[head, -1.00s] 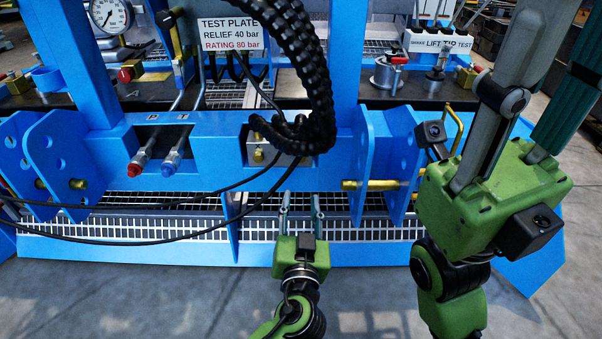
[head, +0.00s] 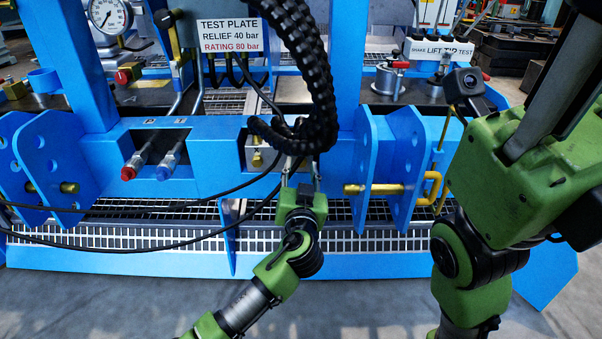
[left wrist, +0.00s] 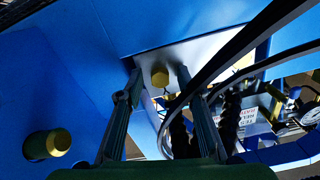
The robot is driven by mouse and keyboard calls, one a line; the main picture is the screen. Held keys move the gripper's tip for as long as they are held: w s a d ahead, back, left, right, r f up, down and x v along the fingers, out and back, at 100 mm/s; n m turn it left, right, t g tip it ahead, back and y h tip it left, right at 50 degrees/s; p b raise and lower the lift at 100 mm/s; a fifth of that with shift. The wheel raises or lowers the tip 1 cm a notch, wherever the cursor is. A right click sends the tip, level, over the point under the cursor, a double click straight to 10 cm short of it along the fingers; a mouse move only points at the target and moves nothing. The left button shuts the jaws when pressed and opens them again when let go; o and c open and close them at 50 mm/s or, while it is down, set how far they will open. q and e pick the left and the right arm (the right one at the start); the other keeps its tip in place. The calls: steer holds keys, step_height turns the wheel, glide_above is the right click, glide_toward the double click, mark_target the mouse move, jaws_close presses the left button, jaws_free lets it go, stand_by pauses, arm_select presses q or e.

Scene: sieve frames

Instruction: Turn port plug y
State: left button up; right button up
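A grey metal block sits in a recess of the blue beam (head: 215,178). It carries a small brass plug (head: 257,159) in the head view; no label y is readable. The left wrist view shows a brass hex plug (left wrist: 160,76) on a grey plate, between and just beyond my left fingertips, apparently not touched. I cannot tell whether both views show the same plug. My left gripper (head: 301,176) is open and empty, in front of the beam; black hoses hide the block's right part.
Black hoses (head: 318,95) hang close above my left gripper, and thin cables (head: 120,210) cross the beam's front. A brass pin (head: 385,189) passes through blue flanges to the right. Red (head: 129,173) and blue (head: 163,172) capped couplings protrude at the left.

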arm_select(q)
jaws_close()
